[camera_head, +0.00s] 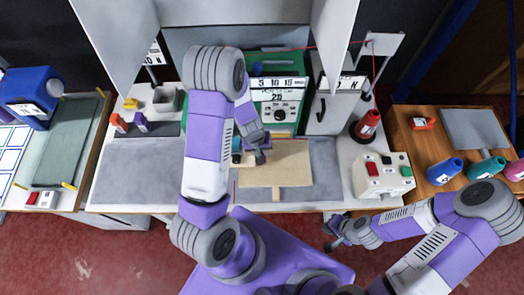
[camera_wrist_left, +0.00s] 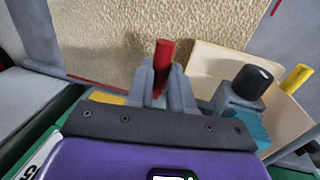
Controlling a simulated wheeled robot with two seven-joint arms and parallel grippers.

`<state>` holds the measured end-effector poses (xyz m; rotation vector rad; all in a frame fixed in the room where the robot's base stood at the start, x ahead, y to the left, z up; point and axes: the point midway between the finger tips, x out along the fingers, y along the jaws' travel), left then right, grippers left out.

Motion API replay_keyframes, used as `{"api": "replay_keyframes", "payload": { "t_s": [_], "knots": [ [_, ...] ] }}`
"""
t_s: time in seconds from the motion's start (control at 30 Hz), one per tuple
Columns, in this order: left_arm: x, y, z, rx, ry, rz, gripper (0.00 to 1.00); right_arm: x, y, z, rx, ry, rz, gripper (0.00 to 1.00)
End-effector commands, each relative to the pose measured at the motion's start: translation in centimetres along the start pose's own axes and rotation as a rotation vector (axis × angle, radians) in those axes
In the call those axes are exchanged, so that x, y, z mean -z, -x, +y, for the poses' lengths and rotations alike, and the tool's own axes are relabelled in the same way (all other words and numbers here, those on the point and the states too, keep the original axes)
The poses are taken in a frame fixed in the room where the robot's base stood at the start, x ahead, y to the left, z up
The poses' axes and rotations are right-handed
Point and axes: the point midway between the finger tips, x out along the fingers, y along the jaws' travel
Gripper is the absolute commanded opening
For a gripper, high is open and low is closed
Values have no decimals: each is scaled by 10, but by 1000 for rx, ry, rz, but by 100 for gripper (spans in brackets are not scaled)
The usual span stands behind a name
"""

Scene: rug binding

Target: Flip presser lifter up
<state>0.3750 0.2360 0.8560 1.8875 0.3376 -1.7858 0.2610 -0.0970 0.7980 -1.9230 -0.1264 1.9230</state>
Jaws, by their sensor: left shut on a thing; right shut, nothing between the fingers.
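A red lever (camera_wrist_left: 163,55), which looks like the presser lifter, stands between the fingers of my left gripper (camera_wrist_left: 161,82) in the left wrist view. The gripper is shut on it, and the lever's red end sticks out past the fingertips. In the head view my left gripper (camera_head: 260,152) is at the front of the green machine (camera_head: 292,97), above the tan rug (camera_head: 285,172); the lever is hidden there. Whether the lever is up or down cannot be told. My right gripper (camera_head: 336,236) is shut and empty, low in front of the table edge.
In the left wrist view a black-capped post (camera_wrist_left: 252,80) and a yellow peg (camera_wrist_left: 297,77) stand right of the fingers. A red thread cone (camera_head: 367,126) and a button box (camera_head: 383,176) stand right of the machine. The grey tabletop (camera_head: 140,178) at left is clear.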

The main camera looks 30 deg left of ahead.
Motion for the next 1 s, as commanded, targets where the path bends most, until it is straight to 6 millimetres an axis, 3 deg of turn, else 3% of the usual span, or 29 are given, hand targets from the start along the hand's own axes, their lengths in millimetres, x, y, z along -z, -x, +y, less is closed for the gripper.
{"api": "replay_keyframes", "payload": {
  "t_s": [0.33, 0.63, 0.67, 0.8, 1.0],
  "knots": [
    [1, 28, 6, -2, 0, 2, 0, -1, 21, -8, 0, 0, 0, 0],
    [2, 28, 6, -4, 1, 6, 0, -1, 20, -7, 0, 0, 0, 0],
    [2, 28, 6, -4, 1, 6, 26, -1, 20, -7, 0, 0, 0, 0],
    [2, 27, 6, -3, 0, 4, 46, -1, 20, -7, 0, 0, 0, 0],
    [1, 26, 6, -1, 0, 2, 46, -1, 19, -7, 0, 0, 0, 0]
  ]
}}
